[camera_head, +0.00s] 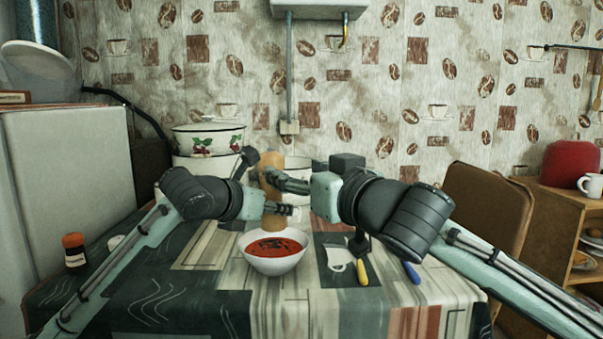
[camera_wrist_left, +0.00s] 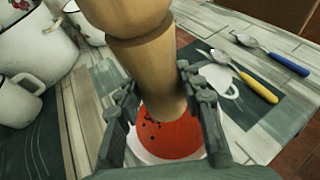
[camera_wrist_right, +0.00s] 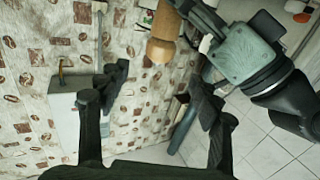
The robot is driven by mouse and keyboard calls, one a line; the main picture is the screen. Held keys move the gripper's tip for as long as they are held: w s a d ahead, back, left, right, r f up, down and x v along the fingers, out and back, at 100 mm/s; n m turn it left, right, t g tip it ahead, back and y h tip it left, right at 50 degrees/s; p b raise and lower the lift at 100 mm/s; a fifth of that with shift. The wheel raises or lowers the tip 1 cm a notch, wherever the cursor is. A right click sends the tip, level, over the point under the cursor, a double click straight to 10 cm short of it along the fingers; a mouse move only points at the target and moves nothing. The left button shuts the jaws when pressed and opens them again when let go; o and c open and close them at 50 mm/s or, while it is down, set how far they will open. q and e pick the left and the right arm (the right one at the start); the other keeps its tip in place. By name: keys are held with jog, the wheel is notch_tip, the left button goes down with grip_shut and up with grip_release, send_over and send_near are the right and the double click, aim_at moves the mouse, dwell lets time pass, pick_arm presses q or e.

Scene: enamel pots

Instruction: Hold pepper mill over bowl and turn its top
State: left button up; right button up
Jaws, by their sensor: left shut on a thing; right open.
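The wooden pepper mill (camera_head: 271,219) is upright above the white bowl (camera_head: 276,267) of red soup. My left gripper (camera_head: 277,209) is shut on the mill's lower body; the left wrist view shows its fingers on both sides of the mill (camera_wrist_left: 150,62). Dark flecks lie on the soup. My right gripper (camera_head: 287,182) is open at the mill's upper part. In the right wrist view, its fingers are spread and the mill's rounded top (camera_wrist_right: 161,48) lies beyond the gap between them, apparently untouched. The bowl's far side is partly hidden in the left wrist view.
A grey mat (camera_head: 345,285) right of the bowl holds a yellow-handled spoon (camera_head: 362,271), with a blue-handled spoon (camera_head: 411,272) beside it. Enamel pots (camera_head: 208,140) stand behind on the left. A red-capped jar (camera_head: 74,252) stands at the left. The table's front is clear.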

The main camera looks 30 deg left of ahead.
aim_at(280, 163)
jog(key=shift+s+d, duration=0.3)
jog(key=shift+d, duration=0.1)
jog(key=w+a+n+g, duration=0.1)
jog(key=w+a, duration=0.1)
jog(key=a, duration=0.1)
jog(key=w+a+n+g+y, duration=0.1)
jog(key=w+a+g, duration=0.1)
jog(key=a, duration=0.2)
jog(key=w+a+n+g+y, duration=0.1)
jog(key=w+a+g, duration=0.1)
jog(key=a, duration=0.1)
jog(key=shift+w+a+f, duration=0.15)
jog(key=shift+w+a, duration=0.1)
dwell(0.5)
